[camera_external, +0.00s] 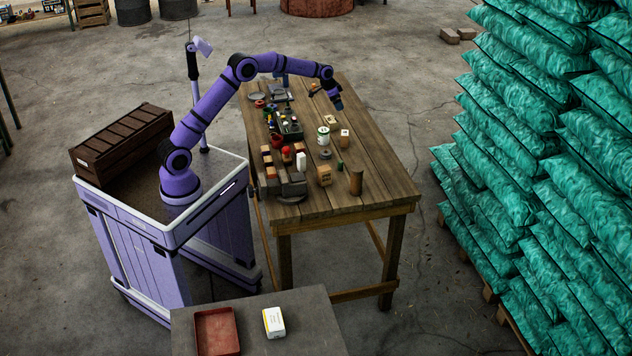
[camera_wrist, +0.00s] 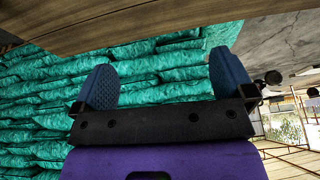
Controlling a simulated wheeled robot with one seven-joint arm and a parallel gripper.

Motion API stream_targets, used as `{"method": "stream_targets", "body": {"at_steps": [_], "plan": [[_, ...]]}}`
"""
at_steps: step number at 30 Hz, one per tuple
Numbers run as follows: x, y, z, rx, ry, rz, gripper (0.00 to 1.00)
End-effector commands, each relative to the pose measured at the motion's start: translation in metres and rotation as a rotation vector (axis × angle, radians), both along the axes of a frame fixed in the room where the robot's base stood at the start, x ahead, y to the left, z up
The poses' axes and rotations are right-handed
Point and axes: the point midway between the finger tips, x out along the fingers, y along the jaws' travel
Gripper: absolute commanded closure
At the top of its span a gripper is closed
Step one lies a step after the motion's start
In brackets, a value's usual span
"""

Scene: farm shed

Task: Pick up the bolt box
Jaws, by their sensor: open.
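My gripper (camera_external: 338,102) is over the far right part of the wooden workbench (camera_external: 385,182). In the wrist view my gripper (camera_wrist: 164,80) has its two blue fingers wide apart with nothing between them. I cannot tell for sure which item is the bolt box. A small tan box (camera_external: 324,175) with a dark mark stands near the front middle of the bench. Smaller pale boxes (camera_external: 331,120) and (camera_external: 345,133) sit farther back, nearer my gripper. None of these boxes can be made out in the wrist view.
A green-and-white can (camera_external: 323,136), a brown cup (camera_external: 356,182) and a dark tray (camera_external: 290,129) stand on the bench. Blocks crowd its left side; its right side is clear. Stacked green sacks (camera_external: 520,150) rise at right. A front table holds a red tray (camera_external: 217,332) and white-yellow box (camera_external: 274,321).

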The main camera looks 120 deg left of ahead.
Motion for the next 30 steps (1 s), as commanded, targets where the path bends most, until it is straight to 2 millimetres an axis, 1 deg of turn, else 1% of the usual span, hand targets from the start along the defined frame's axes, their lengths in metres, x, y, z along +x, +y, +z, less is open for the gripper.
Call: {"method": "stream_targets", "body": {"at_steps": [1,3,6,9,12,16,24,30], "plan": [[-0.022,0.024,-0.022,-0.006,0.0,0.03,0.0],[-0.049,0.051,-0.046,-0.008,-0.003,0.061,0.0],[-0.083,0.08,-0.076,-0.009,-0.007,0.098,0.0],[-0.11,0.099,-0.098,-0.009,-0.008,0.125,0.0],[-0.126,0.11,-0.111,-0.01,-0.011,0.14,0.0],[-0.131,0.116,-0.122,-0.011,-0.012,0.146,0.0],[-0.122,0.127,-0.157,-0.011,-0.012,0.146,0.0],[-0.119,0.13,-0.168,-0.01,-0.012,0.146,0.0]]}}
